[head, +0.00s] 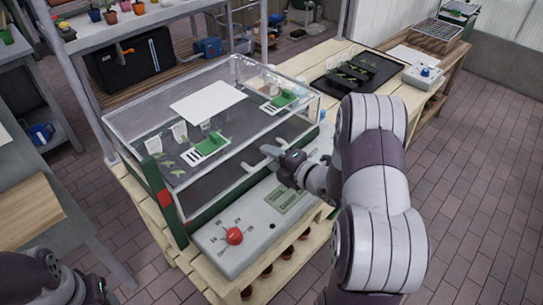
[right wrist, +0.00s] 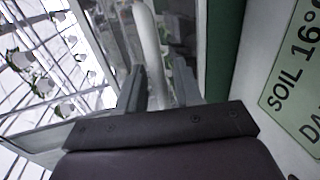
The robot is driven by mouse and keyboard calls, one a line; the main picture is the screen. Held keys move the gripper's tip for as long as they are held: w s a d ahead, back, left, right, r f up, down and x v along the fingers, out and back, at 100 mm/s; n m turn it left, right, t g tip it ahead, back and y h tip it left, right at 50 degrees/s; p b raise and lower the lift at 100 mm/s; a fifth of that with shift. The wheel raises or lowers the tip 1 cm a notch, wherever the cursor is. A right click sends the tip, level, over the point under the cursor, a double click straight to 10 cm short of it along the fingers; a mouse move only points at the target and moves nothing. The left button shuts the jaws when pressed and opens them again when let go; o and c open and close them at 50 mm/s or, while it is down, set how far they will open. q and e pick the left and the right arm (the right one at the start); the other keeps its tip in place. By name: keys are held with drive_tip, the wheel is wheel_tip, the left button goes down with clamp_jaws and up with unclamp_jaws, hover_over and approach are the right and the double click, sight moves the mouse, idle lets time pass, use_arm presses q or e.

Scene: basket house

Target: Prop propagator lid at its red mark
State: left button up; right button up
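The propagator is a green-framed box with a clear lid (head: 215,103) and stands on a pallet-wood bench. A red mark (head: 165,198) shows on its green left end, near the front corner. I cannot tell whether the lid sits fully down. My right gripper (head: 268,160) is at the lid's front side, right of its middle. In the right wrist view its fingers (right wrist: 158,90) are spread on either side of a pale bar (right wrist: 151,45), likely the lid's edge or handle, with gaps visible. My left gripper (head: 98,291) is at the bottom left, partly cut off.
A control panel with a red knob (head: 234,236) and a green display (head: 287,198) lies along the propagator's front. Seedling trays show under the lid, and a white sheet (head: 208,102) lies on top. A black tray (head: 357,72) stands behind right. Brick floor is clear at right.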

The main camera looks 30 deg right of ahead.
clamp_jaws()
drive_tip(key=w+r+g+p, duration=0.1)
drive_tip(key=r+p, duration=0.3)
drive_tip(key=w+a+r+p, duration=0.1)
drive_tip(key=r+p, duration=0.2)
drive_tip(key=r, duration=0.1)
drive_tip(key=w+r+g+p, duration=0.1)
drive_tip(key=w+r+p, duration=0.1)
drive_tip(key=r+p, duration=0.2)
drive_tip(key=shift+a+r+g+h+p, duration=0.3)
drive_tip(key=shift+r+h+p, duration=0.1)
drive_tip(key=shift+r, duration=0.2)
drive_tip(key=shift+w+r, duration=0.3)
drive_tip(key=shift+r, duration=0.1)
unclamp_jaws()
